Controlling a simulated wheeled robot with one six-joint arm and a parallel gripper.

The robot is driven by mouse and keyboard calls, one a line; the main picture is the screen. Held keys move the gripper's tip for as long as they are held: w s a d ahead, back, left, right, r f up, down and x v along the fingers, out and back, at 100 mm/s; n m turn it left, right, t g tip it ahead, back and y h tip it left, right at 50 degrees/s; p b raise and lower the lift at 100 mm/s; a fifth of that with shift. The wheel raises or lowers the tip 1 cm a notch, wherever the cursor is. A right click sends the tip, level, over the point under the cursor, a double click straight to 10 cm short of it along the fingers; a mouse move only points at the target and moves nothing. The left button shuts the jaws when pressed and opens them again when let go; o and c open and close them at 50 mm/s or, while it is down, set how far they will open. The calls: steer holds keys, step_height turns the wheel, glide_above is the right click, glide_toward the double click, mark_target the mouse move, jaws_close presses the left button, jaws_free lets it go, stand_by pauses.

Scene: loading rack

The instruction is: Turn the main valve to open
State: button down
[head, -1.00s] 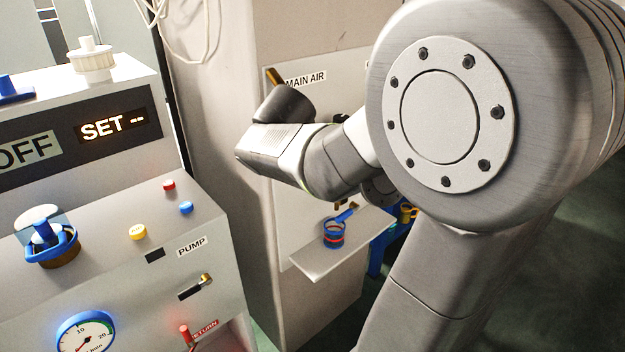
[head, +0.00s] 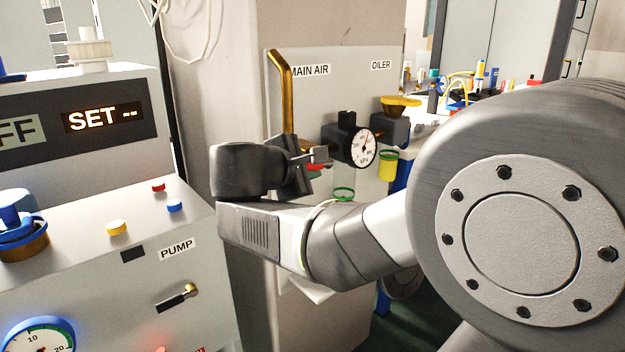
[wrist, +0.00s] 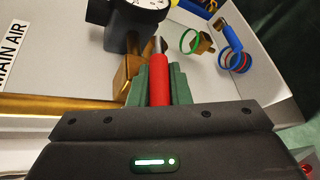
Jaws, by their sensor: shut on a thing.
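The main valve's red lever handle (wrist: 160,76) runs between the green finger pads of my gripper (wrist: 159,90) in the wrist view. My gripper is shut on it. The valve body (wrist: 128,75) is brass and partly hidden behind my gripper.
An oiler (head: 389,132) with a yellow top and a yellow-green cup stands right of the gauge. The pump console (head: 120,255) is close on the left. A green ring (wrist: 190,40) and a blue-handled item (wrist: 232,45) show below the panel in the wrist view.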

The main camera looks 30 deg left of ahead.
steer(key=shift+f+t+b, duration=0.1)
steer(key=shift+t+b, duration=0.2)
steer(key=c, duration=1.3)
jaws_free()
steer(key=shift+c, duration=0.2)
steer(key=p+v, duration=0.2)
steer(key=v, duration=1.1)
steer(key=shift+s+r, duration=0.2)
steer(key=shift+s, duration=0.2)
steer(key=shift+w, duration=0.1)
steer(key=b+x, duration=0.2)
steer(key=x, duration=1.1)
steer(key=shift+w+f, duration=0.2)
steer(key=shift+w, duration=0.15)
steer(key=shift+s, duration=0.15)
